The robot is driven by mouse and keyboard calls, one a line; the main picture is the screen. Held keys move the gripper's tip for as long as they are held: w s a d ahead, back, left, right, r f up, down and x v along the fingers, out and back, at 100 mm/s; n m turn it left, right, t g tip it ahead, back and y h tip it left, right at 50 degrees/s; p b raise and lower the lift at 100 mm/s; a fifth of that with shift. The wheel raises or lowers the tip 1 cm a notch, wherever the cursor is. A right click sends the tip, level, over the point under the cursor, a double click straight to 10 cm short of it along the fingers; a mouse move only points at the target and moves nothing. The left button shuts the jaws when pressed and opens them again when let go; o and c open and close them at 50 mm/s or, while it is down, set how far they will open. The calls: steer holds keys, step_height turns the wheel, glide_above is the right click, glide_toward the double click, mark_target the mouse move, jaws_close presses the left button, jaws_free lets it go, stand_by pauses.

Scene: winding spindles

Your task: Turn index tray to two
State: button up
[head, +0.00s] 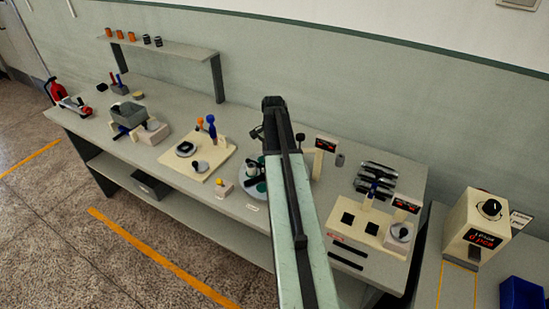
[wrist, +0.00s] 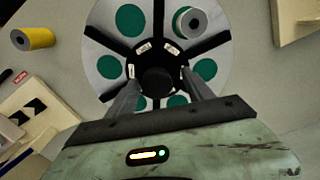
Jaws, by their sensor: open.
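The index tray (wrist: 100,42) is a round grey disc with green circular pads, black radial bars and small white labels near its middle. A dark round hub (wrist: 157,82) stands at its centre. One silver and white spool (wrist: 190,23) sits on an upper right pad. My gripper (wrist: 158,98) is open over the near part of the tray, its fingers on either side of the hub; I cannot tell whether they touch it. In the head view the tray (head: 244,189) shows left of my arm, which covers its right part and my gripper.
A yellow roll (wrist: 33,38) lies left of the tray in the wrist view. In the head view, a cream board (head: 175,160) with knobs stands left, and a cream panel (head: 365,222) with black squares stands right. A cream box with a dial (head: 478,222) is far right.

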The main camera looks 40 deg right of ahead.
step_height(320, 180, up, 8)
steer(key=p, duration=0.7)
steer(key=shift+f, duration=0.25)
